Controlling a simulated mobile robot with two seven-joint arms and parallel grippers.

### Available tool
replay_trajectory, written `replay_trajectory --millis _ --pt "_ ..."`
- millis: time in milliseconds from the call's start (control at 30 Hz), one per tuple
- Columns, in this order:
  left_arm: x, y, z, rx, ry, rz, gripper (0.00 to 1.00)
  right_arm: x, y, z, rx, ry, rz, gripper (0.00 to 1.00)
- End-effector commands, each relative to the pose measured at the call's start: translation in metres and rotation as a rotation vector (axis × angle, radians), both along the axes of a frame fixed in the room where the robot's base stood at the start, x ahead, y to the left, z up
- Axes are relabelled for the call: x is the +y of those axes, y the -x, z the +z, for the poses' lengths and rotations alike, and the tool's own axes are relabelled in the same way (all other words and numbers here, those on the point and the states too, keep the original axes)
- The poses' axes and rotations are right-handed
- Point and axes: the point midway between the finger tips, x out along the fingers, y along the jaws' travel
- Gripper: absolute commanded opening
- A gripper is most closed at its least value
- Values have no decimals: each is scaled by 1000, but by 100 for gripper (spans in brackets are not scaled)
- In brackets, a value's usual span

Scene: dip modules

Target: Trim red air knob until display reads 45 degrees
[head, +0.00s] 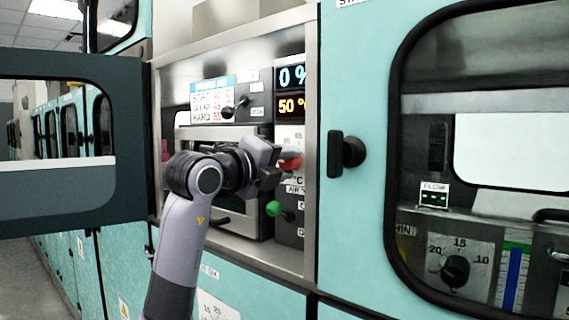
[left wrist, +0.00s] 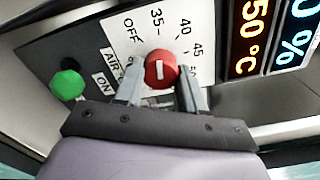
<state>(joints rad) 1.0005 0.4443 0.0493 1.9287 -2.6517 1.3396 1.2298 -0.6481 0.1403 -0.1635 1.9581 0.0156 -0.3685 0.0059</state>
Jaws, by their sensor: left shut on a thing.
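The red air knob (left wrist: 161,69) sits on a white dial plate marked OFF, 35, 40, 45, and more that is hidden. In the left wrist view its white pointer line is plain. My left gripper (left wrist: 161,92) is shut on the knob, one finger on each side. In the head view, my left gripper (head: 272,163) hides most of the dial, and only part of the red knob (head: 291,162) shows. The orange display (head: 291,106) reads 50; it also shows in the left wrist view (left wrist: 250,45) as 50 °C. My right gripper is in neither view.
A green knob (head: 274,209) sits below the red one. A black lever (head: 236,107) and a settings card (head: 212,100) are left of the displays. A blue display (head: 291,77) reads 0 %. An open door (head: 60,190) stands at left; a black door latch (head: 345,153) is at right.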

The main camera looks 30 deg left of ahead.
Motion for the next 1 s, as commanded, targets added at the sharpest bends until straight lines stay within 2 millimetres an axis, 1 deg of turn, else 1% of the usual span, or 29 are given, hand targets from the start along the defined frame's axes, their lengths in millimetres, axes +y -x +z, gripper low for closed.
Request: replay_trajectory --millis 267,300,367,400,633,733,867,1000 --pt "1 0 1 -2 0 2 9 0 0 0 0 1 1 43" --pt "1 0 1 -2 0 2 42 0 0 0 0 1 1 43" --pt "1 0 1 -2 0 2 62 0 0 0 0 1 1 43" --pt "1 0 1 -2 0 2 65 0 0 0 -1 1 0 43" --pt "0 0 0 -2 -1 1 65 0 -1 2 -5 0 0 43" --pt "1 4 0 -3 -1 1 65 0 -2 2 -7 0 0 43" --pt "2 19 0 -5 -3 3 65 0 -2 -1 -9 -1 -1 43" --pt "4 41 0 -6 -3 3 65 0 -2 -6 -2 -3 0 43"
